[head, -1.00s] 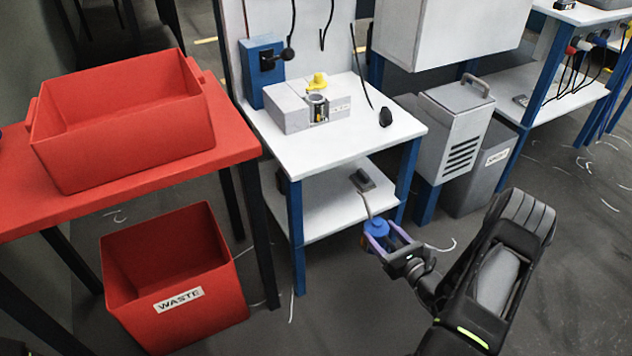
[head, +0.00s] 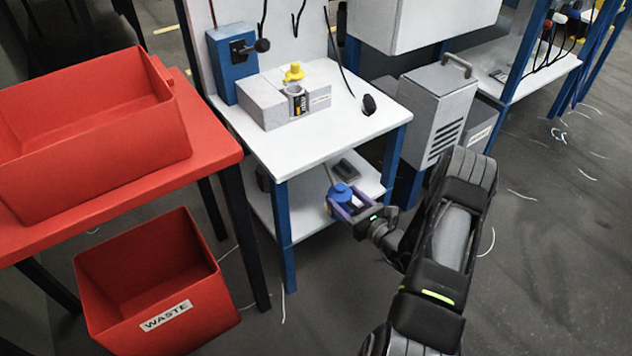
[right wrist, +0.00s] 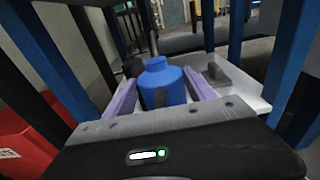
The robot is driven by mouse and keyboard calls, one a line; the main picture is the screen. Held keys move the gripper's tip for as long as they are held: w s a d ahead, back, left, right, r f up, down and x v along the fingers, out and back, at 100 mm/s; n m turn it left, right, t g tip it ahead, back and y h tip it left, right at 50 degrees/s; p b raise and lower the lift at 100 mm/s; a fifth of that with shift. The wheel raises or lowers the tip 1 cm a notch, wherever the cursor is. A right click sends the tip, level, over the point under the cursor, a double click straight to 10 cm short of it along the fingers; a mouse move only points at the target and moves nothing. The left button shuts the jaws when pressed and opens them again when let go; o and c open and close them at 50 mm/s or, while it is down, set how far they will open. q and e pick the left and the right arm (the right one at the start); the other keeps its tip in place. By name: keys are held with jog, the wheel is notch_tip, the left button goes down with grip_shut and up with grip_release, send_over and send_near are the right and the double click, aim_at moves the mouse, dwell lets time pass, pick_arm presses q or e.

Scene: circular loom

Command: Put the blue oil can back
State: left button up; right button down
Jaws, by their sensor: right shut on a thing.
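The blue oil can (head: 341,193) has a thin grey spout. It also shows in the right wrist view (right wrist: 162,84), upright between two purple fingers. My right gripper (head: 348,206) is shut on the can and holds it at the front of the white table's lower shelf (head: 310,219). Whether the can touches the shelf cannot be told. My left gripper is not in view.
A dark grey block (head: 345,168) lies on the lower shelf behind the can. Blue legs (head: 284,225) flank the shelf. The white tabletop (head: 350,135) is above. A red waste bin (head: 150,275) stands at the left. A grey cabinet (head: 440,105) stands to the right.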

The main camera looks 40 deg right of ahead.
jog(key=w+b, duration=0.2)
jog(key=w, duration=1)
jog(key=shift+w+d, duration=0.2)
jog(key=shift+w, duration=0.15)
jog(key=f, duration=0.1)
jog(key=w+f+b, duration=0.1)
jog(key=f+b, duration=0.1)
jog(key=shift+w+f, duration=0.25)
jog(key=shift+r, duration=0.1)
jog(key=shift+f+b, duration=0.25)
jog(key=shift+b, duration=0.15)
jog(key=shift+c, duration=1.6)
grip_release()
